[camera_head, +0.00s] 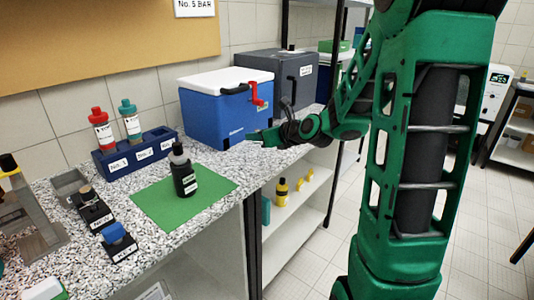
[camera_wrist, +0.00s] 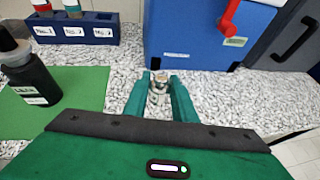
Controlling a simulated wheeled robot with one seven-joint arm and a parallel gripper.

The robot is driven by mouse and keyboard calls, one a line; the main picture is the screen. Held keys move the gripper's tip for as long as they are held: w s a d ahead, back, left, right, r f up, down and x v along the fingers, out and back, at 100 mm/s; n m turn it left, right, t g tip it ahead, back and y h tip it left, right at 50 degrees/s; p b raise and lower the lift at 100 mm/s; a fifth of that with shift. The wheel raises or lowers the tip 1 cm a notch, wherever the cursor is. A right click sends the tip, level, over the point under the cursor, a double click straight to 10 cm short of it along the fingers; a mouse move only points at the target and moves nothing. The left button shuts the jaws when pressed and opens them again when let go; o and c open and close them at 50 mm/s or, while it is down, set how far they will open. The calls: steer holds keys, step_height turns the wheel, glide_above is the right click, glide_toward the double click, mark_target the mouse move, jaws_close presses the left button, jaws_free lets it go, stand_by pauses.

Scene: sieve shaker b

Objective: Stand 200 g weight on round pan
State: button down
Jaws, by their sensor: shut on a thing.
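My gripper (camera_head: 258,137) is low over the speckled counter, in front of the blue cool box. In the wrist view the two green fingers (camera_wrist: 160,79) are closed on a small metallic piece (camera_wrist: 159,87), which looks like the 200 g weight. It seems upright, at or just above the counter; I cannot tell whether it touches. In the head view the weight is too small or hidden to make out. I cannot pick out a round pan in either view.
A black bottle (camera_head: 184,172) stands on a green mat (camera_head: 215,187) left of my gripper. The blue cool box (camera_head: 215,117) stands close behind. A blue rack (camera_head: 140,153) holds two capped bottles. Small labelled blocks (camera_head: 117,243) and a grey stand (camera_head: 32,240) are at left.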

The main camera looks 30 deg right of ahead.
glide_above(268, 155)
step_height(268, 155, down, 6)
steer(key=shift+f, duration=2.2)
steer(key=shift+f, duration=0.1)
steer(key=c, duration=1.5)
jaws_free()
steer(key=shift+o, duration=0.2)
